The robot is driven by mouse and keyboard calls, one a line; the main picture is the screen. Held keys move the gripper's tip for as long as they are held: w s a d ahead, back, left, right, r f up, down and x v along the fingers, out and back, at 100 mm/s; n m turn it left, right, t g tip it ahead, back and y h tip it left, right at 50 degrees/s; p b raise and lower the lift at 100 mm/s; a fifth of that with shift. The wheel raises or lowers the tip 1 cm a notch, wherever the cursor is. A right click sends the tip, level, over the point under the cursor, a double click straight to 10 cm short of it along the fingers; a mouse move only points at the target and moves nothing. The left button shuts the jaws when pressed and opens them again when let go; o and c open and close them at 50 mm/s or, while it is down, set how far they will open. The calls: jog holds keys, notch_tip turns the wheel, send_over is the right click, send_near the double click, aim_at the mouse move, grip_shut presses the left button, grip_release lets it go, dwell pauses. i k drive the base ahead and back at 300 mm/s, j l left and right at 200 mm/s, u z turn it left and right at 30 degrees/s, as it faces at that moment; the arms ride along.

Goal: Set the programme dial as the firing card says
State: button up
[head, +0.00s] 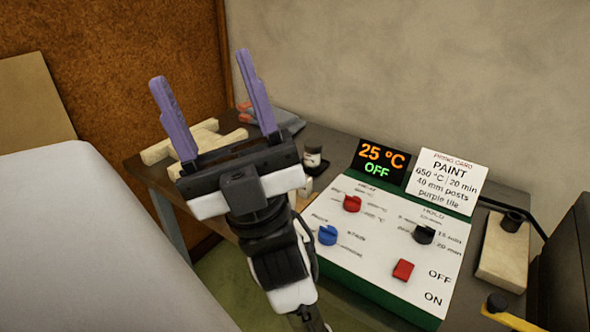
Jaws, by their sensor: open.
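My gripper (203,72) is open and empty, with its two purple fingers pointing up, left of the control panel and apart from it. The white firing card (447,183) reads PAINT, 650 °C, 20 min, 40 mm posts, purple tile. The panel (385,274) carries a red dial (352,203) under HEAT, a black dial (424,234) under HOLD and a blue dial (327,235) at lower left. The small labels around the dials are too blurred to read surely, so I cannot tell where each points. The display (382,158) shows 25 °C and OFF.
A red switch (403,270) sits beside the OFF and ON labels. A dark kiln-like body (570,260) with a yellow handle (510,317) stands at the right. Pale wooden pieces (190,140) and a small jar (313,158) lie on the dark bench behind my gripper.

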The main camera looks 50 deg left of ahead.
aim_at(327, 235)
jog(key=j+u, duration=0.1)
jog(key=u, duration=0.35)
jog(key=j+u, duration=0.1)
jog(key=u, duration=0.3)
jog(key=i, duration=0.05)
